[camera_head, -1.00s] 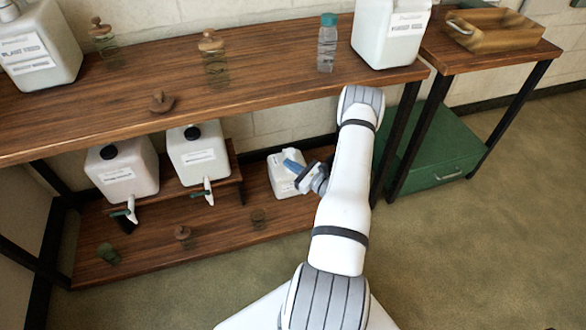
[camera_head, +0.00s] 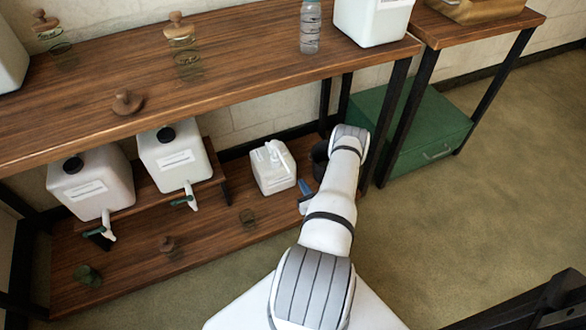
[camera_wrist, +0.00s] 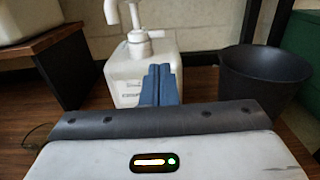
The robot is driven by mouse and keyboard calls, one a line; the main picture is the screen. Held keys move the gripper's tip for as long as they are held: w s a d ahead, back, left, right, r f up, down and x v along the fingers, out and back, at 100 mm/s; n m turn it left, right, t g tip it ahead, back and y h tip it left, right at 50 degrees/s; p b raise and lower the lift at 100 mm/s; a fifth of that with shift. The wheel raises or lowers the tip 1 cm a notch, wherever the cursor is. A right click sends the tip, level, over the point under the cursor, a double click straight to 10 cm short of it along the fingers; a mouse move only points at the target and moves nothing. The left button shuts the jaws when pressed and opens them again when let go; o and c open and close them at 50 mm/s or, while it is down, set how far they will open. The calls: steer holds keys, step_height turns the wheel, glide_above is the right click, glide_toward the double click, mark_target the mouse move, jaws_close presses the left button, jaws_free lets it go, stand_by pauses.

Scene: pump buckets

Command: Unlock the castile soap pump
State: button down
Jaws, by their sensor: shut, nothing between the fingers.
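A white jug (camera_head: 273,167) with a white pump (camera_head: 274,150) on top stands on the lower shelf in the head view. Its label is too small to read, so I cannot tell if it is the castile soap. In the wrist view the jug (camera_wrist: 125,78) is straight ahead, with the pump (camera_wrist: 139,42) upright and its spout toward the left. My gripper (camera_wrist: 161,84) has its blue fingers shut and empty, in front of the jug's right part. In the head view my gripper (camera_head: 306,188) is just right of the jug and nearer to me.
A black bucket (camera_wrist: 264,82) stands right of the jug. Two white containers with taps (camera_head: 92,184) (camera_head: 178,160) sit on a small raised stand to the left. The upper shelf (camera_head: 220,85) overhangs the lower one. A green chest (camera_head: 425,130) is at the right.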

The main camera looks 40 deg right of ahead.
mark_target(285, 155)
steer(key=b+x, duration=0.4)
steer(key=x, duration=0.9)
steer(key=shift+w+r, duration=0.1)
steer(key=shift+w, duration=0.25)
steer(key=shift+d, duration=0.15)
steer(key=shift+s, duration=0.1)
steer(key=shift+n+y, duration=0.3)
steer(key=shift+y, duration=0.2)
